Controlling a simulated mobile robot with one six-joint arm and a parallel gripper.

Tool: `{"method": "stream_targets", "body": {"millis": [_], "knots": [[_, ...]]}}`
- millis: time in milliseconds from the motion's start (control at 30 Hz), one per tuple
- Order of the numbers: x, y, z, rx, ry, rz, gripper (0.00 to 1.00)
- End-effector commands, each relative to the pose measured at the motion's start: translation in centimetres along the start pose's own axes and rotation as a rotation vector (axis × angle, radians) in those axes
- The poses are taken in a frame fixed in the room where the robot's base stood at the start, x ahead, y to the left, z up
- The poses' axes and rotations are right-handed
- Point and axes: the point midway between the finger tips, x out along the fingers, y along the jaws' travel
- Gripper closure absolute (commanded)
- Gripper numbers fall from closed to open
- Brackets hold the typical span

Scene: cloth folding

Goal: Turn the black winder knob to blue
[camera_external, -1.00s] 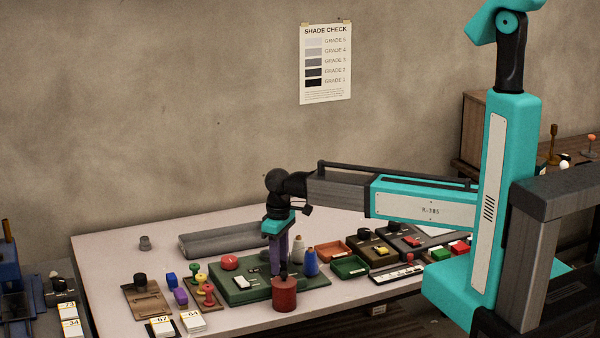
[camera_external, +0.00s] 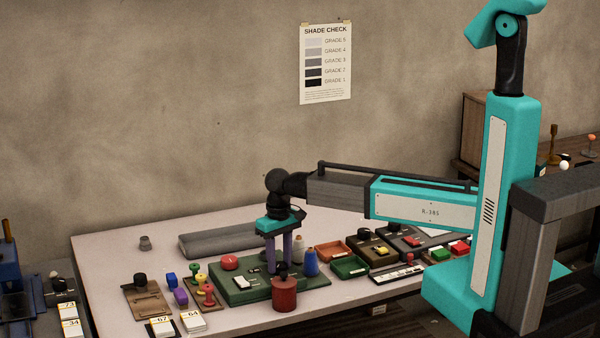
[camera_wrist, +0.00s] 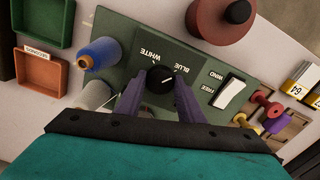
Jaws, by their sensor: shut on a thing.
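The black winder knob (camera_wrist: 160,79) sits on a dark green panel on the green board (camera_wrist: 110,28), with WHITE and BLUE labels beside it. Its pale pointer mark faces right in the wrist view, toward the BLUE label (camera_wrist: 181,76); exact alignment is hard to tell. My gripper (camera_wrist: 159,86) has one purple finger on each side of the knob and is shut on it. In the external view, my gripper (camera_external: 279,268) points straight down over the board; the knob is largely hidden there behind the red canister.
The red canister (camera_external: 285,296) with a black top stands close in front of my gripper. Blue (camera_external: 310,263) and white spools stand right behind it. A white WIND/FREE switch (camera_wrist: 229,93) is beside the knob. Small trays and spools crowd both sides.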

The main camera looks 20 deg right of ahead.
Motion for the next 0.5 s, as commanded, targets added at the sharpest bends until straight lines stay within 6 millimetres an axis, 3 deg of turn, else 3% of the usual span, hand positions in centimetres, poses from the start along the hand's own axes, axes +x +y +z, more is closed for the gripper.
{"method": "stream_targets", "body": {"millis": [167,200,300,500], "knots": [[-0.02,-0.01,0.05,-0.001,-0.001,0.000,0.88],[-0.02,-0.01,0.05,-0.001,-0.001,0.000,0.64],[-0.02,-0.01,0.05,-0.002,-0.001,0.000,0.47],[-0.01,-0.01,0.02,-0.002,-0.001,0.000,0.47]]}}
